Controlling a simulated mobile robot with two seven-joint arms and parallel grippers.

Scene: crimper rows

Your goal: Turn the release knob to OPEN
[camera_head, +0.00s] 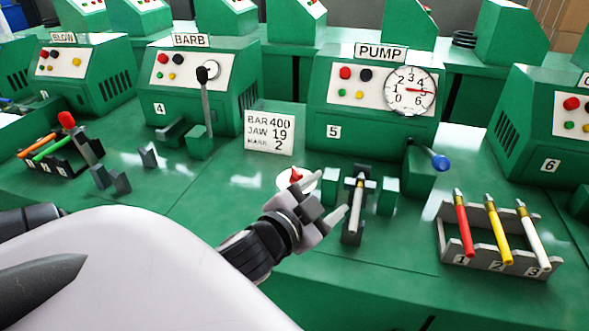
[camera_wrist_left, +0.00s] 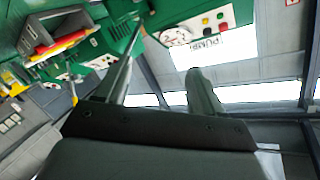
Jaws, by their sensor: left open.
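A small red knob (camera_head: 296,175) sits on a white round plate (camera_head: 284,182) on the green bench in front of the PUMP station; I take it as the release knob. Its label and pointer setting are too small to read. My left gripper (camera_head: 329,193) is open and empty, its fingers apart. One finger overlaps the plate, just right of and below the red cap; I cannot tell whether it touches. In the left wrist view the open fingers (camera_wrist_left: 158,72) show with nothing between them, and I cannot make out the knob. My right gripper is not in view.
A clamp fixture with a rod (camera_head: 354,210) stands just right of the gripper. Beyond are a blue-ended lever (camera_head: 440,162), a gauge (camera_head: 410,91) and a rack (camera_head: 487,263) with red, yellow and white tools. A sign (camera_head: 269,132) stands behind the knob.

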